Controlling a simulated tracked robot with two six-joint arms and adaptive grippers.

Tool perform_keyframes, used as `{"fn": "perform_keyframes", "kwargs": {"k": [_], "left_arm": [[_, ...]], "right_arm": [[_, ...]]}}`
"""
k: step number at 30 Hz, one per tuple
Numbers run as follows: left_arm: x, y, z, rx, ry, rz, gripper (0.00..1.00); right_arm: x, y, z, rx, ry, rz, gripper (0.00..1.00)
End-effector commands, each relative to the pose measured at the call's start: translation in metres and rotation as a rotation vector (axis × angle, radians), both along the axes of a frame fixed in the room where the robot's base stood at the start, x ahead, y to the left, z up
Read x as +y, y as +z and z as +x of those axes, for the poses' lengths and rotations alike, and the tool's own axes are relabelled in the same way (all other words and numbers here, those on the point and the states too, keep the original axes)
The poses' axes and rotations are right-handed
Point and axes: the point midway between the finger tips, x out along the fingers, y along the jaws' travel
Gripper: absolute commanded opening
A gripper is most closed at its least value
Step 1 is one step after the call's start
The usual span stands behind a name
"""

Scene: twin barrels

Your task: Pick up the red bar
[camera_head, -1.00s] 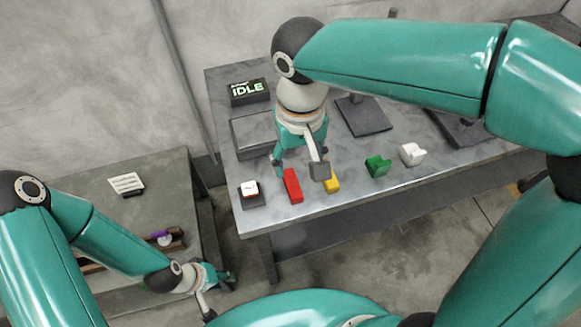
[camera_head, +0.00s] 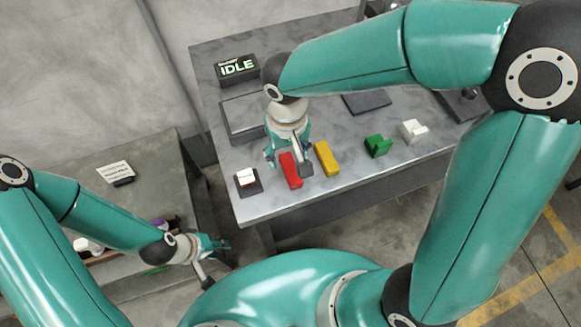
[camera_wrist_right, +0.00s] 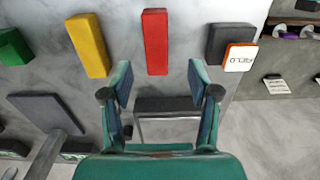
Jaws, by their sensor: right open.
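A yellow bar (camera_head: 327,158) lies close to the right of the red bar. A green piece (camera_head: 378,146) and a white piece (camera_head: 413,131) are further right. An IDLE display (camera_head: 237,69) stands at the back.

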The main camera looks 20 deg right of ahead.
Motion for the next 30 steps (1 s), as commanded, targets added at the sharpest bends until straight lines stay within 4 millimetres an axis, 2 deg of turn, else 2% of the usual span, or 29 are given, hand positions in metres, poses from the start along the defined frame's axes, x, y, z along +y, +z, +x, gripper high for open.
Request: {"fn": "perform_keyframes", "kwargs": {"k": [7, 15, 24, 30], "left_arm": [[0.0, 0.004, 0.0, 0.0, 0.0, 0.0, 0.4], [0.0, 0.008, 0.0, 0.0, 0.0, 0.0, 0.4], [0.0, 0.007, 0.0, 0.0, 0.0, 0.0, 0.4], [0.0, 0.007, 0.0, 0.0, 0.0, 0.0, 0.4]], "right_arm": [[-0.002, -0.016, -0.002, 0.004, -0.001, -0.001, 0.6], [-0.005, -0.052, -0.004, 0.004, 0.0, 0.0, 0.6], [-0.005, -0.057, -0.003, 0.0, -0.001, 0.002, 0.6], [-0.005, -0.057, -0.003, 0.0, -0.001, 0.002, 0.27]]}}
